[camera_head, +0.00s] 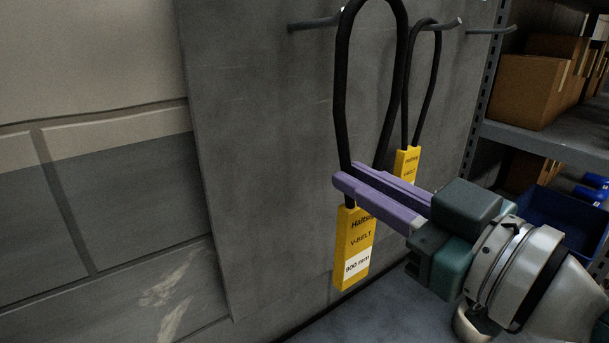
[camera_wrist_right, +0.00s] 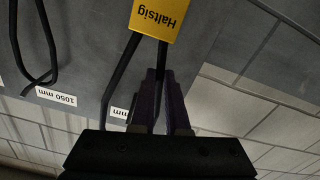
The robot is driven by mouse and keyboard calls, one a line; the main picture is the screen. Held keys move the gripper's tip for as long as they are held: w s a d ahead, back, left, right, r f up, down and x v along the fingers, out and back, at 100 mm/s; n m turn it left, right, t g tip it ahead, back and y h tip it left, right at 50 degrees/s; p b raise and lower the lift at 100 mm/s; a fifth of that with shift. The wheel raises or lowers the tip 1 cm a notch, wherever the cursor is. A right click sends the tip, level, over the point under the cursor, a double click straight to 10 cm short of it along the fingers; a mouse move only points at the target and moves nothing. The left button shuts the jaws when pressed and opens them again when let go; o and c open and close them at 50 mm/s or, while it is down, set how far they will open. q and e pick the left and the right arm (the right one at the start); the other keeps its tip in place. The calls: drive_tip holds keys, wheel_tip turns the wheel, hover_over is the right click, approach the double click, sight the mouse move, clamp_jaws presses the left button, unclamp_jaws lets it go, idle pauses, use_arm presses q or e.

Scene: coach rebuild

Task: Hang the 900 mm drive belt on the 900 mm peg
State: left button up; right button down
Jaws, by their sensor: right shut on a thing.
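The loop's top is at the upper picture edge, in front of the board and beside a grey peg (camera_head: 312,23). I cannot tell whether that peg passes through the loop. The right wrist view shows the tag (camera_wrist_right: 158,16) and fingers (camera_wrist_right: 160,95). A "mm" label (camera_wrist_right: 118,112) is partly hidden there. My left gripper is out of view.
A second tagged belt (camera_head: 436,75) hangs from a peg (camera_head: 452,23) close behind. Another peg (camera_head: 490,31) is farther right. The right wrist view shows a hanging belt (camera_wrist_right: 50,45) by a "1050 mm" label (camera_wrist_right: 57,96). Shelving with boxes (camera_head: 525,90) stands at right.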

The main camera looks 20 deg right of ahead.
drive_tip(key=f+b+x, duration=0.1)
drive_tip(key=b+x, duration=0.1)
drive_tip(key=x, duration=0.7)
drive_tip(key=shift+b, duration=0.3)
idle(0.4)
drive_tip(key=shift+a+f, duration=0.15)
idle(0.3)
drive_tip(key=c, duration=0.8)
unclamp_jaws()
drive_tip(key=shift+c, duration=0.2)
drive_tip(key=shift+s+f, duration=0.1)
drive_tip(key=shift+s, duration=0.05)
